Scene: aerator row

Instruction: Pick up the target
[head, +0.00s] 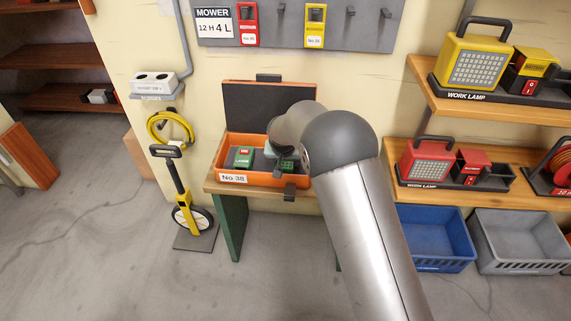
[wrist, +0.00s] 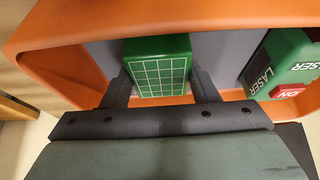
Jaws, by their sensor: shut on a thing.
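The target is a green block with a pale grid on its face, seen in the wrist view (wrist: 158,76). It sits within the orange case (wrist: 62,62), on the grey lining. My gripper (wrist: 160,84) has one dark finger on each side of the target and is shut on it. In the head view the target (head: 289,166) shows partly as a small green patch in the case (head: 262,180), with my gripper (head: 274,155) over it. My arm hides the case's right part.
A green laser unit with a red ON part (wrist: 284,62) lies beside the target, also seen in the head view (head: 243,157). The case's dark-lined lid (head: 262,102) stands open behind. The case rests on a wooden bench (head: 213,187). Shelves with work lamps (head: 478,62) stand right.

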